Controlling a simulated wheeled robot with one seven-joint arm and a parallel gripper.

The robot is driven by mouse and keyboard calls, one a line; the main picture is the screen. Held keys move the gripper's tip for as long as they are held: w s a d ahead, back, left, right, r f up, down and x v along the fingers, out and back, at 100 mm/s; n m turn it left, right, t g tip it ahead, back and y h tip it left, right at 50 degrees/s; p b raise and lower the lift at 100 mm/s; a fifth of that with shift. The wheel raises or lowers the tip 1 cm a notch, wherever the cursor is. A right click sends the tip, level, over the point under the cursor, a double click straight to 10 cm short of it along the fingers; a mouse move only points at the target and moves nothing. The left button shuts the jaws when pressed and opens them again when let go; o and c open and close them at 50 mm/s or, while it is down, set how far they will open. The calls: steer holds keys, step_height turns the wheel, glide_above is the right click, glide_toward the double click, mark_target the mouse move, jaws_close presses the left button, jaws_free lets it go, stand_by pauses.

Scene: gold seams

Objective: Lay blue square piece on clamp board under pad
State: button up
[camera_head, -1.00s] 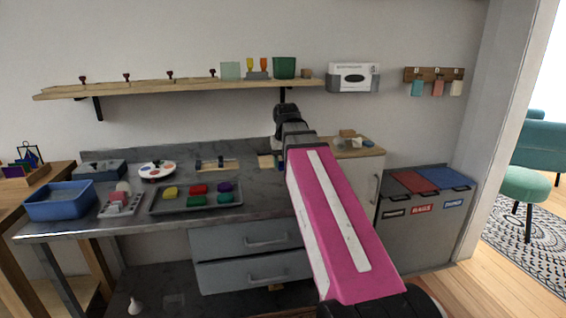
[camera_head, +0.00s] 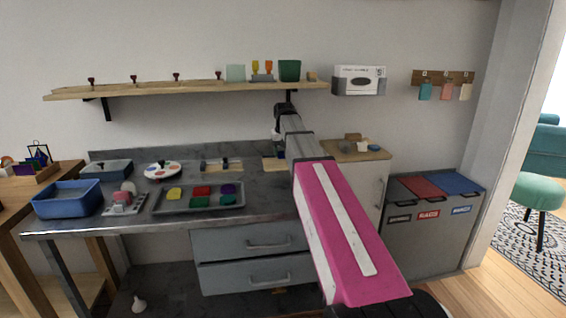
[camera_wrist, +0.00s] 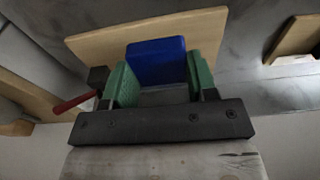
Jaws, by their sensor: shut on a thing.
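The blue square piece (camera_wrist: 157,60) is held between the green fingertips of my gripper (camera_wrist: 162,82) in the wrist view. A pale wooden board (camera_wrist: 218,35), likely the clamp board, lies beyond and below the piece; I cannot tell whether they touch. A red handle (camera_wrist: 74,103) with a dark block sticks out beside the left finger. The pad is not clearly seen. In the head view the pale board (camera_head: 271,164) shows at the back of the counter, and my arm hides most of the gripper.
On the counter a grey tray (camera_head: 170,208) holds several coloured pieces. Another wooden board with dark fittings (camera_head: 209,167), a paint palette (camera_head: 163,169) and a blue basin (camera_head: 66,199) stand to the left. A shelf (camera_head: 200,88) runs above. A wooden-topped cabinet (camera_head: 372,153) is at right.

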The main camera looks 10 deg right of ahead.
mark_target(283, 167)
steer(key=shift+w+f, duration=0.2)
steer(key=shift+f, duration=2.15)
steer(key=o, duration=1)
steer(key=shift+f, duration=0.1)
